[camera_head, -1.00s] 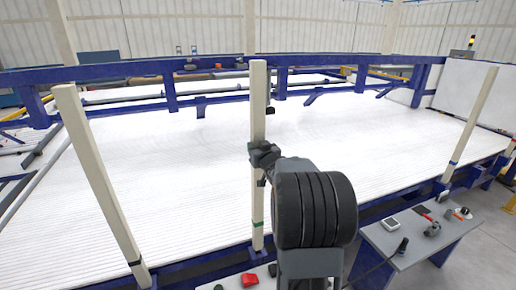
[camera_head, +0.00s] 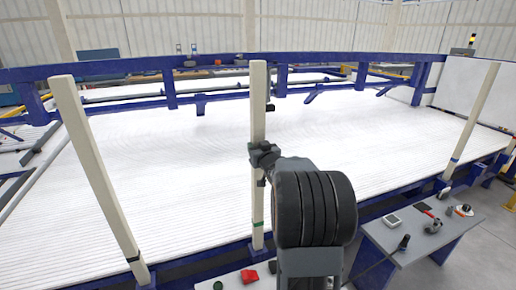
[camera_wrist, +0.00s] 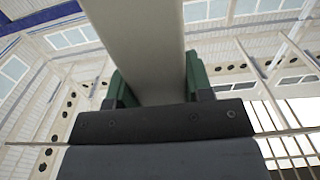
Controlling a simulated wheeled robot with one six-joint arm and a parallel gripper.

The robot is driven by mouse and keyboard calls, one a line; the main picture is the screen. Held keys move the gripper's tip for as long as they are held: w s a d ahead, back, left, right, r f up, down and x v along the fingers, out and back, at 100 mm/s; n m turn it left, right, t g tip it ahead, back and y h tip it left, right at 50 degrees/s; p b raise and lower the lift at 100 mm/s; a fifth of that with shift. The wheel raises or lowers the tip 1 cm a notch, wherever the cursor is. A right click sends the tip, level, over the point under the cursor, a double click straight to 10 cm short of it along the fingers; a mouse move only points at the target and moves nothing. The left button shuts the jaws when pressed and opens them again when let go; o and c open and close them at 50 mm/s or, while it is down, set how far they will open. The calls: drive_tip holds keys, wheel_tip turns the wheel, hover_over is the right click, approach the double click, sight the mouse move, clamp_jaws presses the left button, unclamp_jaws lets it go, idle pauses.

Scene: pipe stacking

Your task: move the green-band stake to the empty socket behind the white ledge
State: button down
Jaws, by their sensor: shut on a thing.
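The green-band stake (camera_head: 258,205) is a tall pale post, upright near the middle of the head view, with its green band low down. My gripper (camera_head: 264,157) is shut on it at about mid-height. In the wrist view the pale stake (camera_wrist: 140,50) runs up between the two green-sided fingers (camera_wrist: 157,90). The stake's foot is near the blue front rail; I cannot tell whether it sits in a socket. The white ribbed surface (camera_head: 180,165) spreads behind the stake. I cannot make out an empty socket or a separate white ledge.
A black-band stake (camera_head: 98,170) leans in view at the left, and a blue-band stake (camera_head: 472,120) stands at the right. A blue rail (camera_head: 130,69) crosses the back. A grey table (camera_head: 415,245) with several small tools is at the lower right.

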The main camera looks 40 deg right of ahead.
drive_tip(key=shift+r, duration=0.15)
drive_tip(key=c, duration=0.7)
unclamp_jaws()
drive_tip(key=shift+c, duration=0.2)
drive_tip(key=shift+o, duration=1.4)
drive_tip(key=v, duration=1.4)
drive_tip(key=shift+b, duration=0.3)
